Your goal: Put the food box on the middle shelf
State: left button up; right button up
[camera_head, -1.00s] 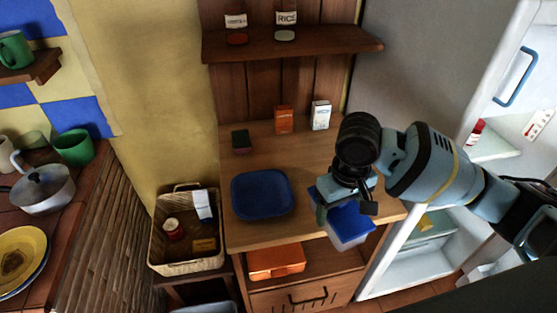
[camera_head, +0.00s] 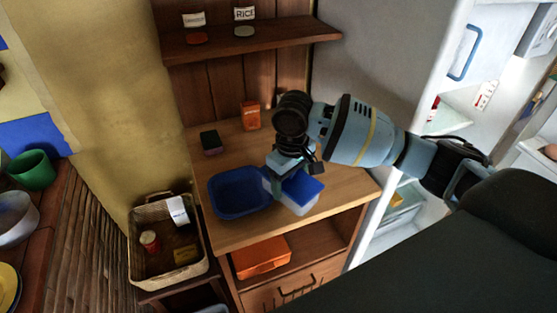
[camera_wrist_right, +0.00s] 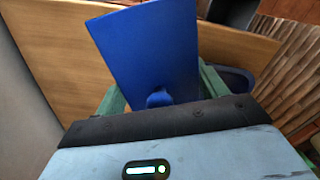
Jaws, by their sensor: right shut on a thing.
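The food box has a blue lid (camera_head: 306,186) and a pale clear body. My right gripper (camera_head: 283,175) is shut on it, coming from above. The box is over the front right part of the wooden counter (camera_head: 255,230), close beside the blue tray (camera_head: 217,197); I cannot tell whether it touches the wood. In the right wrist view the blue lid (camera_wrist_right: 150,50) fills the middle between the green fingers of the right gripper (camera_wrist_right: 160,98). A shelf (camera_head: 255,37) is above the counter, and a lower shelf (camera_head: 315,245) is under it. My left gripper is not in view.
An orange box (camera_head: 262,257) lies on the lower shelf. A dark green box (camera_head: 211,142) and an orange carton (camera_head: 250,115) stand at the counter's back. A wicker basket (camera_head: 140,265) stands at left, an open fridge (camera_head: 450,119) at right.

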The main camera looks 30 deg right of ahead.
jog(key=w+d, duration=0.1)
jog(key=w, duration=0.2)
jog(key=w+b, duration=0.1)
jog(key=w, duration=0.2)
jog(key=w+d+f, duration=0.1)
jog(key=w, duration=0.2)
jog(key=shift+w+d+f+b, duration=0.1)
jog(key=shift+d+b, duration=0.2)
jog(key=shift+d, duration=0.05)
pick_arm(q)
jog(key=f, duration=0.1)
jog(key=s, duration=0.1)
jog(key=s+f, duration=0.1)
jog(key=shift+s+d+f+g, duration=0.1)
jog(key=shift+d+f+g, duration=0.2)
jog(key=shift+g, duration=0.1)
pick_arm(e)
jog(key=shift+w+d, duration=0.1)
jog(key=shift+w, duration=0.25)
jog(key=shift+w+d, duration=0.1)
jog(key=shift+w, duration=0.15)
jog(key=shift+w+f, duration=0.1)
jog(key=shift+f, duration=0.25)
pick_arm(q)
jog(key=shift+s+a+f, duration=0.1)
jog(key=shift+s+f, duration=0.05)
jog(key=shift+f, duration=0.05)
pick_arm(e)
jog(key=shift+f, duration=1.3)
jog(key=shift+f, duration=0.15)
